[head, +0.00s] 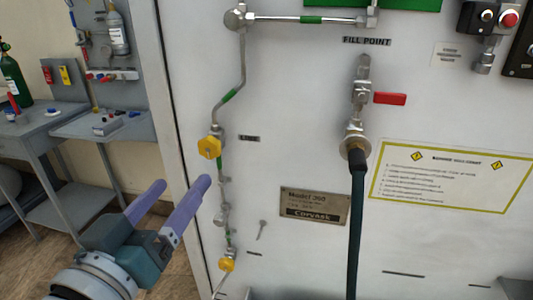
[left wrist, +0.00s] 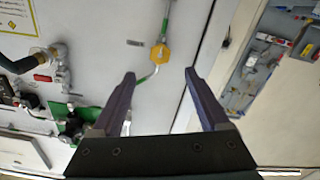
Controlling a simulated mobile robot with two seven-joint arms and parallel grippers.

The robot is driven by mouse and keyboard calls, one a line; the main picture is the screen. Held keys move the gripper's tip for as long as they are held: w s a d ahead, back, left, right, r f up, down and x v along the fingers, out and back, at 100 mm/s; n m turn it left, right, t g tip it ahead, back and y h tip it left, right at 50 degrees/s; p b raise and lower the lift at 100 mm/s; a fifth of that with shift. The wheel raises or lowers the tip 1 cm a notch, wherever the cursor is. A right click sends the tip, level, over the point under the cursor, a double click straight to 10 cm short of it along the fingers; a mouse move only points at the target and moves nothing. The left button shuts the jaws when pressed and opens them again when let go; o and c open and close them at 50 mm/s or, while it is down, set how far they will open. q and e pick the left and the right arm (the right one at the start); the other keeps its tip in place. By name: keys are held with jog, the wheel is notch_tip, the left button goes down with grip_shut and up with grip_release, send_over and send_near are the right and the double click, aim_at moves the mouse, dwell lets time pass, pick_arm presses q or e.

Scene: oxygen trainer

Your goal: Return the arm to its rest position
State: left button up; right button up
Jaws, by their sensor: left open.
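My left gripper (head: 176,197) is at the lower left of the head view, in front of the panel's left edge. Its two purple fingers are apart with nothing between them. It also shows in the left wrist view (left wrist: 160,80), open and empty. A yellow valve knob (head: 209,147) is on the panel just above and right of the fingertips. The same knob appears beyond the fingers in the left wrist view (left wrist: 160,53). A second yellow knob (head: 227,265) sits lower on the same line. My right gripper is in neither view.
The white panel (head: 300,110) carries steel pipes, a red-handled valve (head: 389,98) and a dark hose (head: 356,230) hanging from the fill point. At the left stand grey workbenches (head: 45,130) with a green bottle (head: 14,80). Open floor lies between them and the panel.

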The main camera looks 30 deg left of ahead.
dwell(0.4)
pick_arm(q)
jog(key=s+d+m+g+h+p, duration=0.3)
jog(key=d+m+g+h+p, duration=0.15)
jog(key=d+g, duration=0.2)
jog(key=s+r+m+g+p, duration=0.4)
jog(key=s+g, duration=0.4)
jog(key=s, duration=0.5)
notch_tip(320, 180, up, 36)
jog(key=p, duration=3.6)
jog(key=shift+d+n, duration=0.35)
jog(key=shift+d, duration=0.05)
jog(key=shift+t, duration=0.25)
